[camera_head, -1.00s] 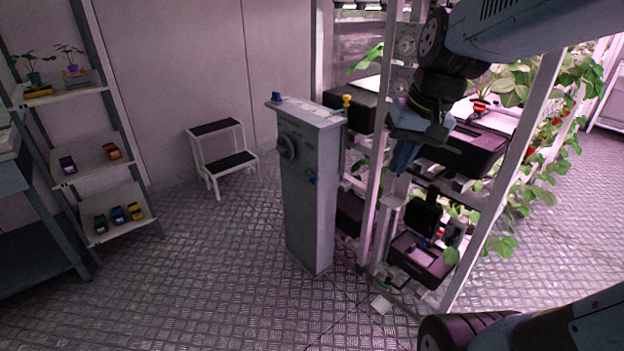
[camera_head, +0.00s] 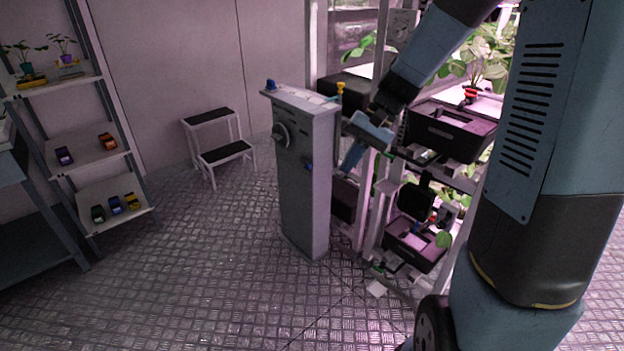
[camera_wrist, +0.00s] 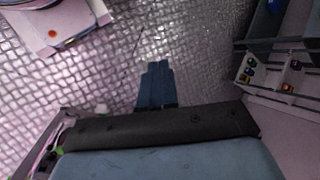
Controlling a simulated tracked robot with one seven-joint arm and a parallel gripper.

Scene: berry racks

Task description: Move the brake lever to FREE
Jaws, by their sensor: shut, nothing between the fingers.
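A grey upright cabinet (camera_head: 303,185) stands on the floor at the middle of the head view. I cannot tell which of these is the brake lever, and no FREE mark is legible. My gripper (camera_head: 350,158) points down just right of the cabinet, below the yellow handle; contact cannot be judged. Its blue fingers (camera_wrist: 157,82) are together and empty in the wrist view.
A plant rack with black trays (camera_head: 450,131) stands right of the cabinet, close to my arm. A step stool (camera_head: 222,151) and a shelf with toy cars (camera_head: 92,150) stand left. Open floor lies in front. A pale object with an orange spot (camera_wrist: 52,34) shows in the wrist view.

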